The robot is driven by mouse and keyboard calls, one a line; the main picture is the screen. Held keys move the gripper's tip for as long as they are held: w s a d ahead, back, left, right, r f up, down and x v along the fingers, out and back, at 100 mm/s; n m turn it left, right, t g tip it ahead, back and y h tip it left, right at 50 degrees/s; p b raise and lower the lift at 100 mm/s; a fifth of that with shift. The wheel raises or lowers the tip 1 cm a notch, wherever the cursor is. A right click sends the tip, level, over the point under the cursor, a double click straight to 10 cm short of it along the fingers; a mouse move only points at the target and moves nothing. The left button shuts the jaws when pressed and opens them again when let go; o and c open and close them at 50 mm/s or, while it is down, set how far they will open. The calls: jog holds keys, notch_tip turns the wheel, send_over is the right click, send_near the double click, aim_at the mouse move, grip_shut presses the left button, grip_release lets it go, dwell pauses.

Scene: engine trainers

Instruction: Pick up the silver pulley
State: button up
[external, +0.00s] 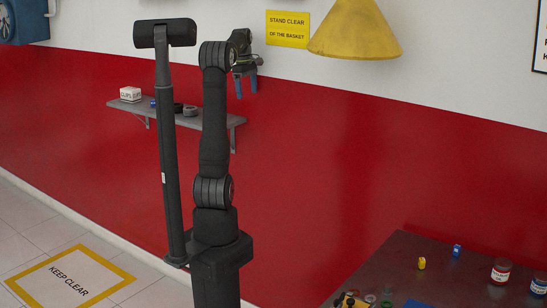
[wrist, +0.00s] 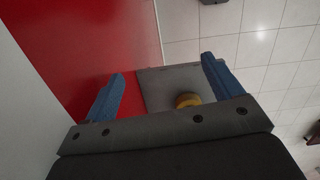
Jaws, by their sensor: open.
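My gripper (external: 245,84) is raised in front of the red wall, above the right end of the grey wall shelf. Its blue fingers are apart and nothing is between them; they also show in the wrist view (wrist: 163,68). A small round grey piece (external: 190,110) lies on the shelf left of my arm and may be the silver pulley; it is too small to be sure. The wrist view shows a yellow, round, pulley-like piece (wrist: 187,100) on the shelf end, beyond my fingers and partly hidden by the gripper body. No clearly silver pulley shows there.
The shelf (external: 120,105) also carries a white box (external: 130,94), a blue piece (external: 153,103) and a dark round piece (external: 178,107). My arm hides part of the shelf. A dark table (external: 420,250) with jars and small parts stands at lower right. A yellow cone (external: 355,30) hangs at upper right.

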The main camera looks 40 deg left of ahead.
jog(key=s+a+r+y, duration=0.1)
jog(key=a+r+y, duration=0.15)
jog(key=a, duration=0.95)
jog(key=m+y, duration=0.2)
jog(key=m, duration=0.1)
send_near(191, 108)
jog(key=f, duration=0.1)
jog(key=a+f, duration=0.1)
jog(key=f, duration=0.1)
jog(key=shift+w+a+f+t, duration=0.1)
jog(key=shift+a+f+t, duration=0.05)
jog(key=shift+f+t, duration=0.2)
jog(key=shift+x, duration=2.7)
jog(key=shift+s, duration=0.25)
jog(key=shift+c, duration=0.5)
jog(key=c, duration=1.1)
jog(key=shift+r, duration=0.1)
jog(key=shift+c, duration=1)
